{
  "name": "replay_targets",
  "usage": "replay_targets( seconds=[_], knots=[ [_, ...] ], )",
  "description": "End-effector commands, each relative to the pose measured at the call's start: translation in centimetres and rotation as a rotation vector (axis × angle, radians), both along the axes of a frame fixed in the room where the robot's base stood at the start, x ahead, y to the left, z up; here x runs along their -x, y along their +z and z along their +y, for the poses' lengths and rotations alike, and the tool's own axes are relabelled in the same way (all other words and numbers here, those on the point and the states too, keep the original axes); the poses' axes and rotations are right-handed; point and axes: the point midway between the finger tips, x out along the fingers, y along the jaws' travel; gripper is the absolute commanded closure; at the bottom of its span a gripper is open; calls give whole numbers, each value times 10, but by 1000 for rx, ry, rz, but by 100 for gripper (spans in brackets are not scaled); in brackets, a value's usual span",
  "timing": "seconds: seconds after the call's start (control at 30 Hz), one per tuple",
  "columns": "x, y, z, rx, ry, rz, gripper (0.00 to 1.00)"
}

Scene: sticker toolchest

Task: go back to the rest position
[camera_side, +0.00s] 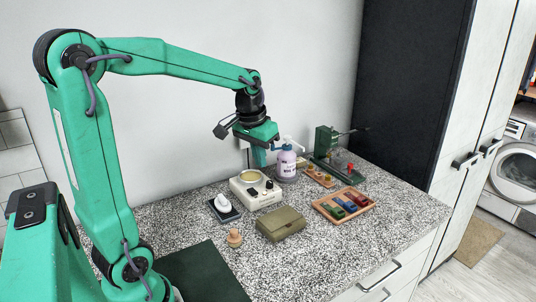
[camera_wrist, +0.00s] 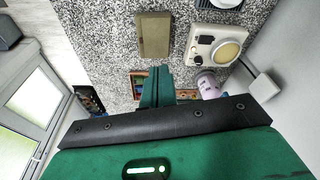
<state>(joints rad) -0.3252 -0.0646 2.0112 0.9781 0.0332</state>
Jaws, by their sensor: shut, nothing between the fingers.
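My gripper (camera_side: 260,158) is raised above the back of the speckled counter (camera_side: 310,262), with its fingers pointing down. The fingers are shut and empty. In the side view they hang in front of the wall, above the white device and left of the lavender pump bottle. In the wrist view the gripper's fingers (camera_wrist: 158,86) are together at the picture's middle, with the olive case beyond them.
A white device with a round dish (camera_side: 256,190), lavender pump bottle (camera_side: 286,165), olive case (camera_side: 281,224), wooden tray of coloured pieces (camera_side: 344,204), and green tool (camera_side: 326,143) stand on the counter. A small wooden piece (camera_side: 235,238) and dark mat (camera_side: 203,275) lie nearer.

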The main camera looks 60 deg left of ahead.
Motion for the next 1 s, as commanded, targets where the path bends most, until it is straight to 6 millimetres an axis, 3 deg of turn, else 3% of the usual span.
replay_targets(
  seconds=[0.2, 0.5, 0.8, 1.0],
  knots=[
    [30, 17, -39, -18, -73, -68, 100],
    [75, 24, -82, -32, -169, -157, 100],
    [117, 18, -111, -34, -258, -242, 100],
    [131, 13, -119, -34, -287, -271, 100]
  ],
)
